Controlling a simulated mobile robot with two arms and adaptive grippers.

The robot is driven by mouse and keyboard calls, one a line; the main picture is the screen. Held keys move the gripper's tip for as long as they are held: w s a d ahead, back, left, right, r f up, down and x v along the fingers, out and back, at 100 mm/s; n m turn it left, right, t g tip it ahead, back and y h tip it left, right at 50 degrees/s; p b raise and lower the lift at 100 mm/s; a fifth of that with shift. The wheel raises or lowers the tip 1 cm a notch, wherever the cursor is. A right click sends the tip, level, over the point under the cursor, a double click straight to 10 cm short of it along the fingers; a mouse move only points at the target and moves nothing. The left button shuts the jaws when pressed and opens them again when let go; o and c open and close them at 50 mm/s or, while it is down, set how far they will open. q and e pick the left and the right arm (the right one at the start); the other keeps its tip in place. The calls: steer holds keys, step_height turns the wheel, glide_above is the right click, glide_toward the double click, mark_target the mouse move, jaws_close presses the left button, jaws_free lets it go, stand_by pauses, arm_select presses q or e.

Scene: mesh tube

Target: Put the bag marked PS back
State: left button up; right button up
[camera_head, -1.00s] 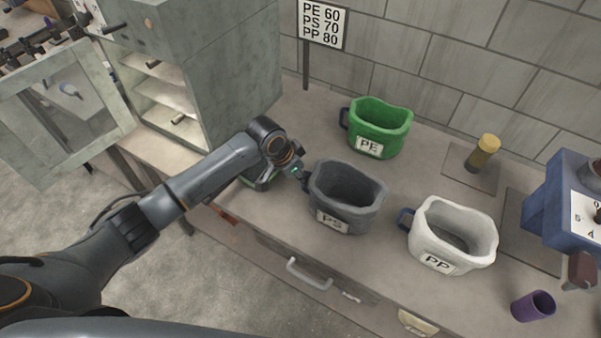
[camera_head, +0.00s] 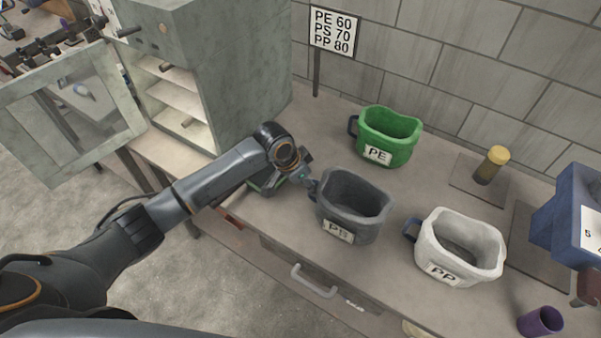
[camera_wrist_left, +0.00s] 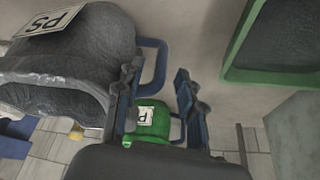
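The grey bag marked PS (camera_head: 352,208) stands upright on the bench, between the green PE bag (camera_head: 390,137) and the white PP bag (camera_head: 458,248). Its dark blue handle faces my left gripper (camera_head: 308,183). In the left wrist view, the PS bag (camera_wrist_left: 70,55) is at upper left and the handle (camera_wrist_left: 162,62) reaches into the space between the fingers of my left gripper (camera_wrist_left: 155,88). The fingers are apart, and the handle is not clamped. The PE bag (camera_wrist_left: 150,122) shows beyond the fingers. My right gripper is in neither view.
A grey cabinet (camera_head: 240,80) with an open door (camera_head: 70,110) and shelves stands at left. A sign (camera_head: 333,31) reads PE 60, PS 70, PP 80. A yellow-capped jar (camera_head: 490,165), purple cup (camera_head: 540,321) and blue device (camera_head: 572,215) are at right. A green-edged object (camera_wrist_left: 270,76) lies beside my gripper.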

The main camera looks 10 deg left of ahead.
arm_select(q)
steer(key=b+v, duration=0.1)
steer(key=v, duration=1)
